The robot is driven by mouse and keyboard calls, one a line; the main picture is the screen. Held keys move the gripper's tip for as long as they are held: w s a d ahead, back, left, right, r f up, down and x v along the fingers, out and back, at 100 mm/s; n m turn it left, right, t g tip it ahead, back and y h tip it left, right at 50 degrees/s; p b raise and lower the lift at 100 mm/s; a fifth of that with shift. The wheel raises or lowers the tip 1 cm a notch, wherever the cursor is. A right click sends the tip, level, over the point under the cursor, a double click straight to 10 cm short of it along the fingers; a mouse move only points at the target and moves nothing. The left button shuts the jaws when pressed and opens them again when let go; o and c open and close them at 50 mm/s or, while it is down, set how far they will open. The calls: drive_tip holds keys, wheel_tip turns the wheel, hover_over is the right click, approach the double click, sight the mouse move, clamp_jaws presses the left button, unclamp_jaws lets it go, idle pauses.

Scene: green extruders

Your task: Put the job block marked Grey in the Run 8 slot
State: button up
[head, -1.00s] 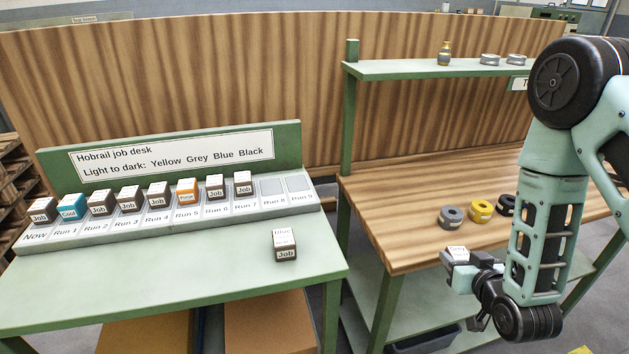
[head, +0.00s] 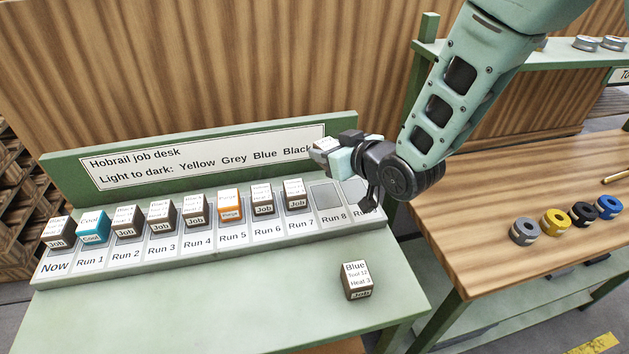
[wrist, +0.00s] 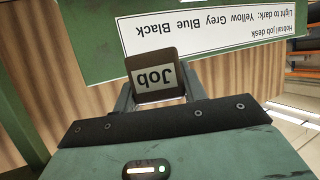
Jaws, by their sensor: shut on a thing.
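My gripper (head: 340,155) is shut on a job block (head: 325,145), which also shows between the jaws in the wrist view (wrist: 156,76) with its "Job" face toward the camera. In the head view the block is held in the air above the right end of the slot rack, in front of the sign; its top label is too small to read now. The Run 8 slot (head: 327,195) is empty, a grey recess below and close to the gripper. The Run 9 slot (head: 353,190) looks empty too, partly hidden by my gripper.
Blocks fill the slots from Now to Run 7, including a teal Cool block (head: 92,226) and an orange Purge block (head: 229,204). A job block marked Blue (head: 356,281) stands on the green desk (head: 220,305) in front. Several spools (head: 524,231) sit on the wooden bench at right.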

sight(326, 196)
drive_tip(key=shift+a+f, duration=0.25)
drive_tip(key=shift+f, duration=0.05)
drive_tip(key=shift+f+p, duration=1.3)
drive_tip(key=shift+f, duration=3.3)
drive_tip(key=shift+f, duration=0.15)
drive_tip(key=o, duration=0.7)
